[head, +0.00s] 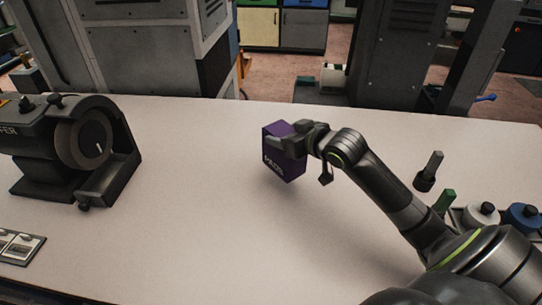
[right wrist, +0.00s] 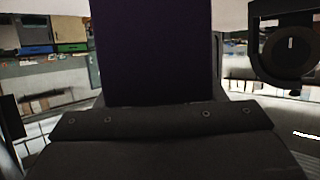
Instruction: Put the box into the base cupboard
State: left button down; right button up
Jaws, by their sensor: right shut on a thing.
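A dark purple box (head: 284,165) with pale lettering on its front is in the middle of the head view. My right gripper (head: 290,143) is shut on its upper part. The box appears held a little above the light table, though its exact height is hard to tell. In the right wrist view the box (right wrist: 155,50) fills the upper middle as a dark purple block. My left gripper is in neither view.
A dark machine with a round dial (head: 84,142) stands on the table (head: 190,215) at the left. Several small tools and knobs (head: 482,213) stand at the right, near my right arm. Large grey machines (head: 165,45) stand beyond the table's far edge. The table's middle is clear.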

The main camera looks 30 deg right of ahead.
aim_at(288, 169)
jog(key=shift+s+f, duration=0.25)
jog(key=shift+f, duration=0.9)
jog(key=shift+w+f+p, duration=0.2)
jog(key=shift+f+p, duration=0.1)
jog(key=shift+f, duration=1.75)
jog(key=shift+f, duration=0.1)
jog(key=o, duration=1.2)
